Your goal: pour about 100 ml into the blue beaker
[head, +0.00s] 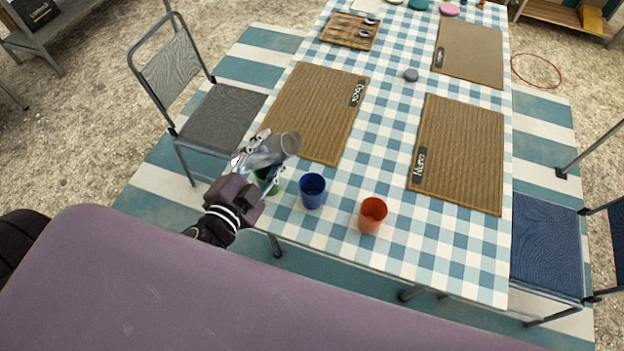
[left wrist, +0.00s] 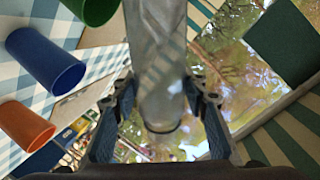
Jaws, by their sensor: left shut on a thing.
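My left gripper (head: 259,160) is shut on a clear glass vessel (head: 287,146), held tilted above the near left part of the table. The vessel also shows between the fingers in the left wrist view (left wrist: 158,60). I cannot tell how much liquid it holds, and no stream shows. The blue beaker (head: 312,192) stands upright on the table, just right of the gripper and apart from it; it also shows in the left wrist view (left wrist: 45,62). A green beaker (head: 268,182) is partly hidden behind my gripper. An orange beaker (head: 372,216) stands right of the blue one. My right gripper is not in view.
The checked tablecloth (head: 390,150) carries brown placemats, one (head: 318,110) just beyond the vessel and one (head: 458,150) at right. A small grey disc (head: 411,75) lies farther back. A grey chair (head: 215,110) stands left, a blue chair (head: 546,245) right.

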